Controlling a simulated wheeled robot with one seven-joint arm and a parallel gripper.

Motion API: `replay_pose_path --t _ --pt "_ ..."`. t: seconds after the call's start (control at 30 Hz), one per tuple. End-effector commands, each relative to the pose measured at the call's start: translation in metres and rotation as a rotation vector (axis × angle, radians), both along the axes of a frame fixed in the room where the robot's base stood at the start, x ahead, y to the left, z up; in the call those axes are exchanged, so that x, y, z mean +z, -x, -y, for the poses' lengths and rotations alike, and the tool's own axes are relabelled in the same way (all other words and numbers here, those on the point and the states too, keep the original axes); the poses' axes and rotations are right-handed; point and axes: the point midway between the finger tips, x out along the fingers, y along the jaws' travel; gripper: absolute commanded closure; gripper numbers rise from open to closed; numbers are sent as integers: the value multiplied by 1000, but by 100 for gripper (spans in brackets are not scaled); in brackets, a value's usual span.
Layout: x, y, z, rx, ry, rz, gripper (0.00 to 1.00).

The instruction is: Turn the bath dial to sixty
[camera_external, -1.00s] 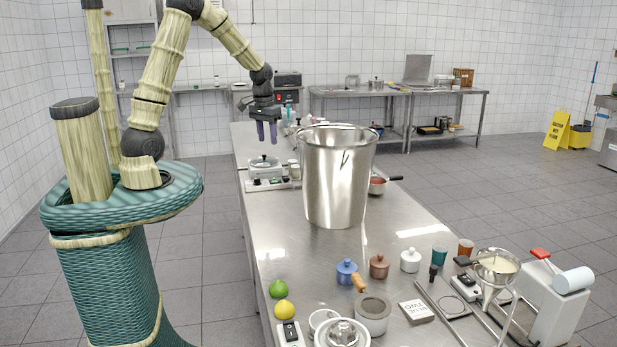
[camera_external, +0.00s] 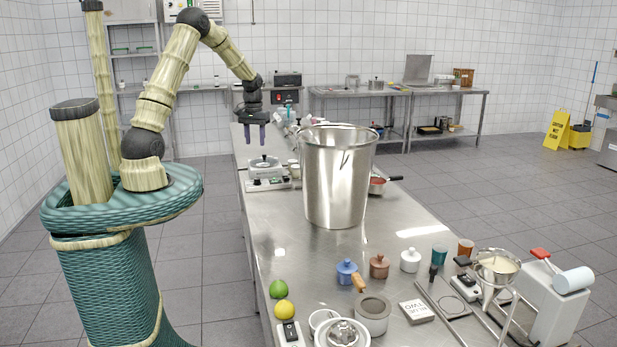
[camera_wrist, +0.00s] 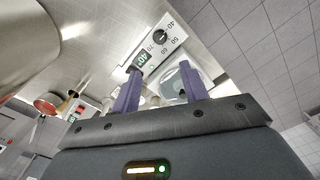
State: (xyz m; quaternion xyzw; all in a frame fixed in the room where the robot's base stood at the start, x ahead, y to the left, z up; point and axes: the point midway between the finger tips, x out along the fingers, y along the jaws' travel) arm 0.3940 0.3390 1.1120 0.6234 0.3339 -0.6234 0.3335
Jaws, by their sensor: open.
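The water bath (camera_external: 264,164) stands on the steel counter, left of the big pot, with a white control panel (camera_external: 268,185) along its front. In the wrist view the panel shows a round black dial (camera_wrist: 157,37) with marks 40, 50, 60 and 70 around it, and a green-lit display (camera_wrist: 141,60) beside it. I cannot tell the dial's exact pointing. My gripper (camera_external: 256,143) has purple fingers pointing down and hangs above and behind the bath. In the wrist view my gripper (camera_wrist: 160,69) is open and empty. The dial shows beyond its fingertips, not touched.
A tall steel pot (camera_external: 338,190) stands close right of the bath, and a red pan (camera_external: 378,186) shows behind it. The counter's left edge runs close beside the bath.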

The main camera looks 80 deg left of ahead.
Motion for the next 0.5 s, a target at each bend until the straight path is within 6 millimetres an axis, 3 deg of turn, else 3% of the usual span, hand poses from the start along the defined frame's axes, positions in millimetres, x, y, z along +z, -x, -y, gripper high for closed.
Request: replay_pose_path --t 0.5 --pt "-89 1 1 -2 4 -3 56"
